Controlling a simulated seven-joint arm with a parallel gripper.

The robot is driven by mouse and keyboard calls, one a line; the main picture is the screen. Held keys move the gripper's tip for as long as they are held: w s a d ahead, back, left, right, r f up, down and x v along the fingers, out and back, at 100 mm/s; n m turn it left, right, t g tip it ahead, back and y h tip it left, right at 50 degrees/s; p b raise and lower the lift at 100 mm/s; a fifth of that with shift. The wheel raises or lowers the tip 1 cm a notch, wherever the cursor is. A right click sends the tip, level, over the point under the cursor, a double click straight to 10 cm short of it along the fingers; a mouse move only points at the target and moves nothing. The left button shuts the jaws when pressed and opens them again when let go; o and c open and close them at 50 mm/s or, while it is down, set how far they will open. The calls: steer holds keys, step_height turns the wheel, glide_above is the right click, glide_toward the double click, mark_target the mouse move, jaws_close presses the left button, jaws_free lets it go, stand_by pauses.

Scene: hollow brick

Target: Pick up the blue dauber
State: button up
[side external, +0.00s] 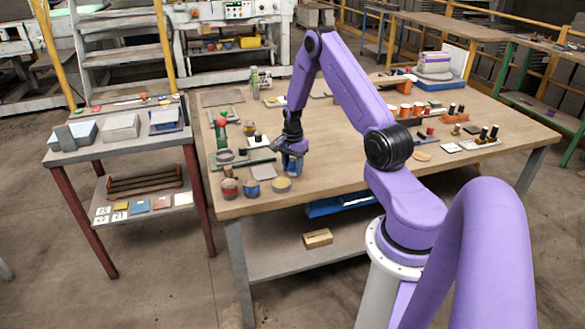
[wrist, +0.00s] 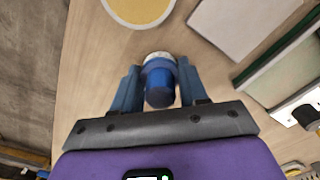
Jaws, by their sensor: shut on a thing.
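The blue dauber (wrist: 159,82) sits between the two fingers of my gripper (wrist: 158,85) in the wrist view. It is a blue cylinder with a pale band at its far end. The fingers are on either side of it, shut on it. In the side external view my gripper (side external: 292,165) is low over the near left part of the wooden table, and the dauber is hard to tell apart from the blue fingers. I cannot tell whether the dauber touches the table.
Several round tins stand at the table's near left edge, one with a yellow top (side external: 281,185). A grey flat pad (side external: 262,172) lies beside my gripper. A long green-edged bar (side external: 245,164) lies to its left. The middle of the table (side external: 340,130) is clear.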

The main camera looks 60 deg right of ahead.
step_height(320, 180, up, 2)
steer(key=shift+w+r, duration=0.1)
steer(key=s+a+r, duration=0.8)
steer(key=s+r, duration=0.2)
steer(key=s, duration=0.1)
steer(key=shift+s+a+r, duration=0.15)
steer(key=shift+s+a, duration=0.05)
steer(key=shift+a, duration=0.05)
steer(key=o, duration=0.4)
steer(key=shift+c, duration=1.4)
